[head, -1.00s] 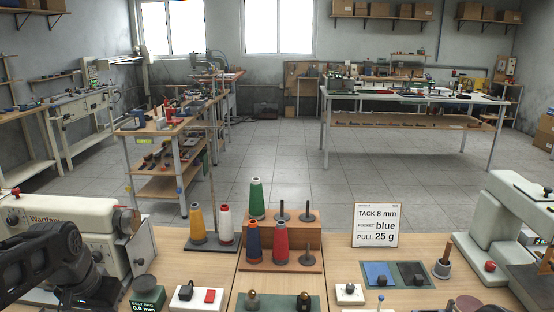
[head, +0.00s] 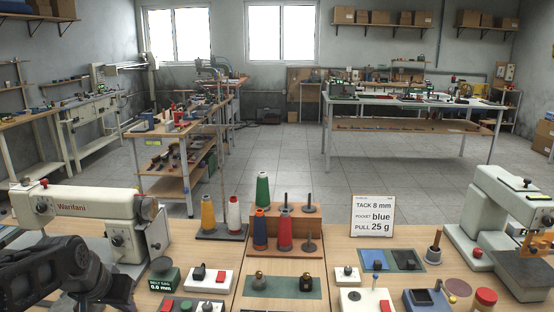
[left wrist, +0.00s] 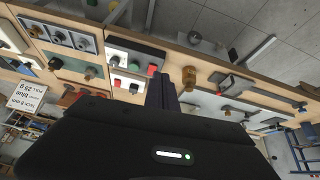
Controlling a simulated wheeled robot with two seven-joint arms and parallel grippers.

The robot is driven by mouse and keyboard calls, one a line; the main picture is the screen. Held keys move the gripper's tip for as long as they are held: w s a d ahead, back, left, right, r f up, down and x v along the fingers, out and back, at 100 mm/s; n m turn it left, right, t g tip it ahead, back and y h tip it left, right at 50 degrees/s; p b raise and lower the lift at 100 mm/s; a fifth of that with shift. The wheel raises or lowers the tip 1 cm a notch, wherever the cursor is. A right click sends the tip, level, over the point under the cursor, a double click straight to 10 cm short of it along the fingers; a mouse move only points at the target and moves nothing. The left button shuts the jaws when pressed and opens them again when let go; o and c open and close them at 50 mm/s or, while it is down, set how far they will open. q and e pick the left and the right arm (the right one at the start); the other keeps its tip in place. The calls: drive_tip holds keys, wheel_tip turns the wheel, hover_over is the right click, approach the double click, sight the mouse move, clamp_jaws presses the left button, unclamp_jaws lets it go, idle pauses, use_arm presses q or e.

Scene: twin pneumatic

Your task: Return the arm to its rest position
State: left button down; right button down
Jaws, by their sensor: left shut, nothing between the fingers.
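My left arm (head: 62,272) comes in at the lower left of the head view, low in front of the left sewing machine (head: 85,207). Its far end runs out of the bottom edge, so its fingertips are not clear there. In the left wrist view my left gripper (left wrist: 162,88) shows as dark fingers closed together with nothing between them. Small bench devices lie beyond the fingers in that view. My right arm and gripper are not in view.
A second machine (head: 500,215) stands at the right. Tiled floor lies open behind the bench.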

use_arm(q)
drive_tip(key=w+d+f+t+h, duration=0.1)
drive_tip(key=w+d+f, duration=0.4)
drive_tip(key=f, duration=0.5)
drive_tip(key=s+d+f+n+h, duration=0.1)
drive_tip(key=s+d+f, duration=0.2)
drive_tip(key=d+f, duration=0.35)
drive_tip(key=s+d+f+n+h, duration=0.1)
drive_tip(key=s+d+f, duration=0.1)
drive_tip(key=d+f, duration=0.45)
drive_tip(key=s+d+f+g, duration=0.2)
drive_tip(key=s+d+f, duration=0.2)
drive_tip(key=s, duration=0.3)
drive_tip(key=s+d+f+g, duration=0.2)
drive_tip(key=s+d+f, duration=0.2)
drive_tip(key=s+f, duration=0.3)
drive_tip(key=s+d+f+m+g+h, duration=0.1)
drive_tip(key=s+d+f+g, duration=0.1)
drive_tip(key=s+f, duration=0.3)
drive_tip(key=s+d, duration=0.1)
drive_tip(key=s, duration=0.2)
drive_tip(key=shift+s+d+f, duration=0.15)
drive_tip(key=shift+d+f, duration=0.1)
drive_tip(key=shift+d, duration=0.15)
